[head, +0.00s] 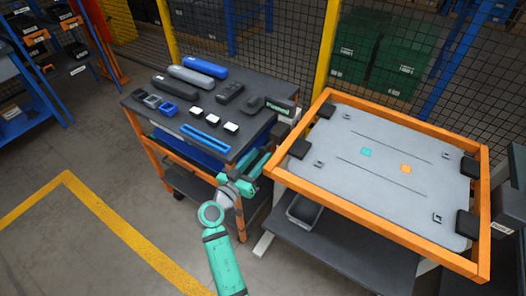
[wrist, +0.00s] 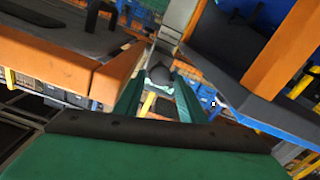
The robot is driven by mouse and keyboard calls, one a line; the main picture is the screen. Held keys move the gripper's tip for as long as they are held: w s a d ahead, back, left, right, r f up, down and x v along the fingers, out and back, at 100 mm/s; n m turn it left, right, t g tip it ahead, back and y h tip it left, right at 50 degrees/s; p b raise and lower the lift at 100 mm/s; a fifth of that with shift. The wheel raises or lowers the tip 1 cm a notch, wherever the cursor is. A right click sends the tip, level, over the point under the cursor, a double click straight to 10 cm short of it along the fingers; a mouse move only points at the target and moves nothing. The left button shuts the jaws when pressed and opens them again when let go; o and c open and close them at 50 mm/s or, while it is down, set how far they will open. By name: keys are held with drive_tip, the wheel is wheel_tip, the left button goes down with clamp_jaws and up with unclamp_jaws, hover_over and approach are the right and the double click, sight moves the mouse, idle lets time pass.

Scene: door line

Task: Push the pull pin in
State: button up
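A dark round knob, which looks like the pull pin (wrist: 158,74), shows in the middle of the wrist view, with a pale part just behind it. My gripper (wrist: 160,82) has its two teal fingers apart, one on each side of the knob in the picture. Gaps show beside the knob, and I cannot tell whether it is between the tips or just beyond them. In the head view my gripper (head: 264,162) is between the dark table and the orange-framed fixture (head: 396,112). The pin cannot be made out there. A sign reading "Pinned" (head: 279,110) stands above the gripper.
The dark table (head: 147,104) at left carries several grey, blue and black parts. The fixture's grey panel (head: 385,185) has dark blocks round its edge. A grey bin (head: 304,213) is on the shelf below. A mesh fence (head: 292,55) stands behind. Floor at front left is clear.

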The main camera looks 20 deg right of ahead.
drive_tip(key=v, duration=0.6)
drive_tip(key=shift+s+a, duration=0.2)
drive_tip(key=shift+a, duration=0.05)
drive_tip(key=s+a+f+n+t+y, duration=0.1)
drive_tip(key=s+a+f+n+y, duration=0.35)
drive_tip(key=s+f, duration=0.45)
drive_tip(key=s+a+f+n+t+y, duration=0.1)
drive_tip(key=s+a+f+n+y, duration=0.25)
drive_tip(key=s+f+y, duration=0.4)
drive_tip(key=s+a+r+t+y, duration=0.1)
drive_tip(key=s+a, duration=0.1)
drive_tip(key=s, duration=0.5)
drive_tip(key=s+a+r+y, duration=0.1)
drive_tip(key=s+a, duration=0.2)
drive_tip(key=s, duration=0.5)
drive_tip(key=s+r+t, duration=0.1)
drive_tip(key=s+r, duration=0.7)
drive_tip(key=r, duration=0.1)
drive_tip(key=shift+s+m, duration=0.3)
drive_tip(key=shift+s, duration=0.05)
drive_tip(key=shift+a, duration=0.15)
